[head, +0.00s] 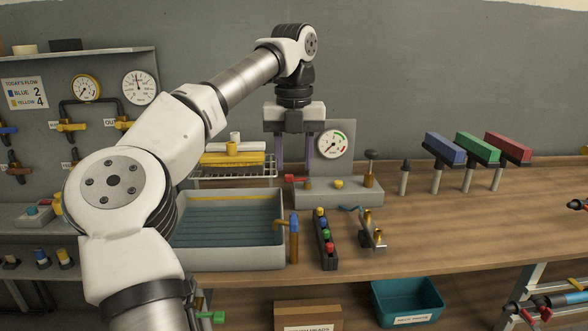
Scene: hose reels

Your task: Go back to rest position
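My gripper (295,160) hangs from my raised arm, pointing down above the back part of the workbench (430,240). Its two fingers are spread apart with only the grey wall and bench items showing behind the gap. It holds nothing that I can see. The fingertips end near the grey fixture box (345,190) with a dial gauge (333,144) on its back plate; I cannot tell how far in front of or above it they are.
A grey basin (230,258) stands left of a blue-handled tap (293,238). A rack of coloured buttons (324,240) and a brass-fitted bracket (372,232) sit to its right. Blue (445,148), green (477,148) and red (508,147) blocks stand on posts. The right bench middle is clear.

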